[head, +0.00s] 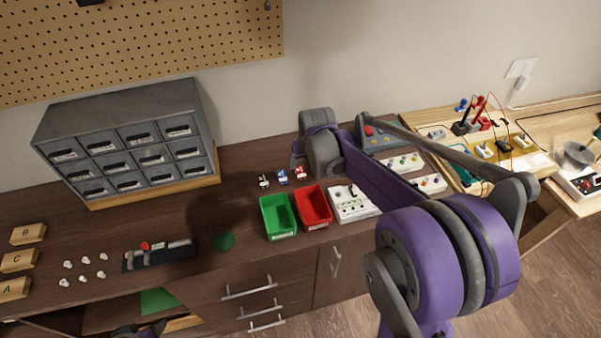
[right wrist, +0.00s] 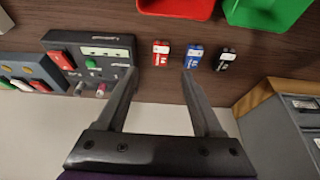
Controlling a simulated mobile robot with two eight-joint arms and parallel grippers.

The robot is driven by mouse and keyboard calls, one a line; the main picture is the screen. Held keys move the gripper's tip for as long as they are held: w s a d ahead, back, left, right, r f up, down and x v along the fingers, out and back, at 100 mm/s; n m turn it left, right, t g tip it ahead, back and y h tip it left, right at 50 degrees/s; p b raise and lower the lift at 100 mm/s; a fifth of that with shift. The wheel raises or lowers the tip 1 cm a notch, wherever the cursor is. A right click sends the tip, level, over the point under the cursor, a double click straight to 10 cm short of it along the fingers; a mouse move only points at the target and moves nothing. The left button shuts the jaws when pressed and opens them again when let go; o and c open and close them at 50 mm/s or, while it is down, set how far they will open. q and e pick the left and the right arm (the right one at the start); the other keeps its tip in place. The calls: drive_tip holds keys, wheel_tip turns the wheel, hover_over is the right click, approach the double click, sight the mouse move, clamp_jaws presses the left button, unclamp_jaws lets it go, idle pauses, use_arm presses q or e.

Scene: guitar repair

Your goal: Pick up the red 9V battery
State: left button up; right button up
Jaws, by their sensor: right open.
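The red 9V battery (head: 300,173) stands on the dark wooden bench at the right end of a row of three. It also shows in the right wrist view (right wrist: 160,53). The blue battery (right wrist: 193,56) and the black battery (right wrist: 226,59) stand beside it, a small gap apart. My right gripper (right wrist: 160,73) is open and empty. In the right wrist view the red battery appears just beyond and between its fingertips. In the head view the right wrist hides most of that gripper. A small part of my left gripper (head: 140,330) shows at the bottom edge, its jaws unclear.
A green bin (head: 278,216) and a red bin (head: 314,207) stand in front of the batteries. A dark device with switches (right wrist: 95,55) is beside the right gripper's left finger. A grey drawer cabinet (head: 125,137) stands to the left. The bench between cabinet and batteries is clear.

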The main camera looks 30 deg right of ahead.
sight(301, 172)
drive_tip(key=x, duration=0.2)
drive_tip(key=shift+w+f, duration=0.1)
drive_tip(key=shift+f, duration=0.3)
drive_tip(key=x, duration=0.5)
drive_tip(key=shift+w+f, duration=0.15)
drive_tip(key=shift+w, duration=0.05)
drive_tip(key=shift+s, duration=0.1)
clamp_jaws()
